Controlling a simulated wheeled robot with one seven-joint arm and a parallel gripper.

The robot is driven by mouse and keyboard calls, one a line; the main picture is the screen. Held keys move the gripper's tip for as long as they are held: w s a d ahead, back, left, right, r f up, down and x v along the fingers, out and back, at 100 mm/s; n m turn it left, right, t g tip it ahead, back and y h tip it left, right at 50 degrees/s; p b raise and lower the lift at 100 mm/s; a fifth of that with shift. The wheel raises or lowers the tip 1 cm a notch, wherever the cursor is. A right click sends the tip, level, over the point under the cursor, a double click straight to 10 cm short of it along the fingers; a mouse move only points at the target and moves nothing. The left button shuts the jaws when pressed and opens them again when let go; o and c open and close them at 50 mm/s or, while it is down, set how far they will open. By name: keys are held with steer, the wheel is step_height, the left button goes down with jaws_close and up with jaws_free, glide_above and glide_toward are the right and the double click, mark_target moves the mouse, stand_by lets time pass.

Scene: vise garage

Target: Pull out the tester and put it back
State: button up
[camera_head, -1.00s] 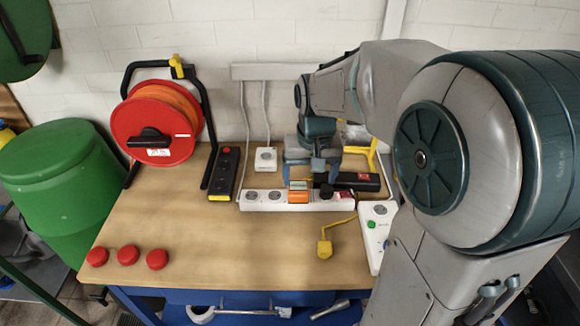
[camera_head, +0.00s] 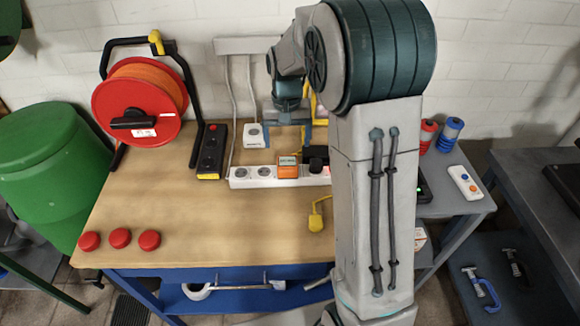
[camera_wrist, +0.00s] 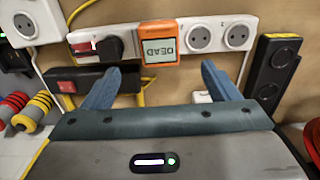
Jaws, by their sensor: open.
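In the wrist view the tester (camera_wrist: 160,42) reads "DEAD", upside down, and sits between a black plug (camera_wrist: 110,48) and two empty sockets. My gripper (camera_wrist: 162,80) is open and empty, its two blue fingers spread wide on either side below the tester in that picture, not touching it. In the head view my gripper (camera_head: 289,119) is behind the tester, towards the wall, partly hidden by my arm.
A red cable reel (camera_head: 138,105) and a black socket strip (camera_head: 211,150) stand left of the power strip. A white wall-side box (camera_head: 254,136) is behind it. A yellow plug (camera_head: 316,222) lies in front. Three red caps (camera_head: 120,238) lie front left; the bench middle is clear.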

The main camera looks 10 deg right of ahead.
mark_target(288, 162)
step_height(288, 162, down, 9)
steer(key=b, duration=0.6)
stand_by(1.2)
steer(key=c, duration=1.4)
steer(key=shift+r, duration=0.1)
steer(key=shift+c, duration=0.2)
steer(key=shift+r, duration=0.1)
steer(key=shift+r+p, duration=2.1)
steer(key=shift+r, duration=0.75)
